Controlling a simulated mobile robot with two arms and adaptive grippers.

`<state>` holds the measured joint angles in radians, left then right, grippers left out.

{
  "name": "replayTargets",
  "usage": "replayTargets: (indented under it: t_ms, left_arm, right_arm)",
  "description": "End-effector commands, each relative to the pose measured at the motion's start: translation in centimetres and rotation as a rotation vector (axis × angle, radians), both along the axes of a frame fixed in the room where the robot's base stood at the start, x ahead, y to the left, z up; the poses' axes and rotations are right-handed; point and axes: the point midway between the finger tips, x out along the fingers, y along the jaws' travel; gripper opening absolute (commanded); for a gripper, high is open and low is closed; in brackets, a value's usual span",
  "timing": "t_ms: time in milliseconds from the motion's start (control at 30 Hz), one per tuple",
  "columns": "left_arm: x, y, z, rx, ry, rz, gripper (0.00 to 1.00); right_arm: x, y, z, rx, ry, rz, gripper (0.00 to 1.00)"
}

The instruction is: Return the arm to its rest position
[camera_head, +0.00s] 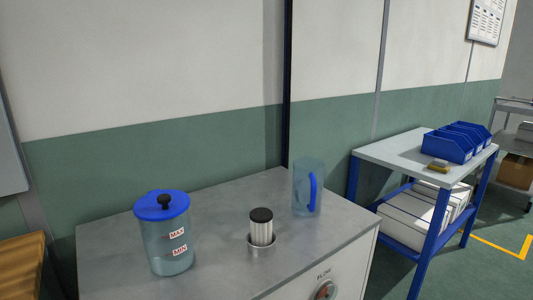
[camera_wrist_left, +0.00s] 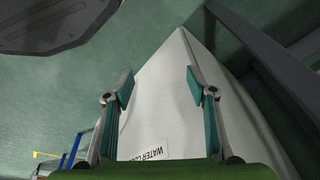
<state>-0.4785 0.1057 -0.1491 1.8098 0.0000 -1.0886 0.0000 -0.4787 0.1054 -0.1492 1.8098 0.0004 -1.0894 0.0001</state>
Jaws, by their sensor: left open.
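My left gripper (camera_wrist_left: 160,88) shows in the left wrist view with its two fingers apart and nothing between them. Behind the fingers is a pale cabinet side (camera_wrist_left: 158,115) with a partly hidden label reading "WATER". No gripper or arm of mine shows in the head view. There, a clear container with a blue lid and black knob (camera_head: 162,207) stands upright on the grey worktop (camera_head: 215,273). A white cylinder with a black top (camera_head: 261,228) stands in a small metal cup (camera_head: 262,249). A clear jug with a blue handle (camera_head: 303,187) stands behind it.
A blue-framed cart (camera_head: 385,153) stands to the right with blue bins (camera_head: 447,146) on top and white boxes (camera_head: 410,220) below. A round control (camera_head: 325,290) is on the cabinet front. A wooden surface (camera_head: 22,262) is at the lower left. The front of the worktop is clear.

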Motion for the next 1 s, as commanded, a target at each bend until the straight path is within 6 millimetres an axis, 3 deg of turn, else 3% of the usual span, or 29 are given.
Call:
replayTargets:
  t_ms: [167,300,633,800,1000]
  left_arm:
    - [-3.4,0.4,-3.5,0.005,0.048,-0.007,0.52]
    - [-7.2,1.0,-6.1,0.008,0.077,-0.014,0.52]
    - [-17.1,2.8,-8.4,0.018,0.132,-0.027,0.52]
    - [-19.3,3.3,-8.6,0.019,0.14,-0.031,0.52]
    - [-19.6,3.3,-8.8,0.019,0.14,-0.031,0.52]
  right_arm:
    - [-3.4,-0.5,-3.5,-0.006,0.047,0.007,0.41]
    - [-7.2,-1.0,-6.1,-0.009,0.076,0.014,0.41]
    - [-17.1,-2.8,-8.4,-0.019,0.13,0.028,0.41]
    - [-19.3,-3.3,-8.6,-0.02,0.138,0.031,0.41]
    - [-19.5,-3.4,-8.8,-0.02,0.138,0.031,0.41]
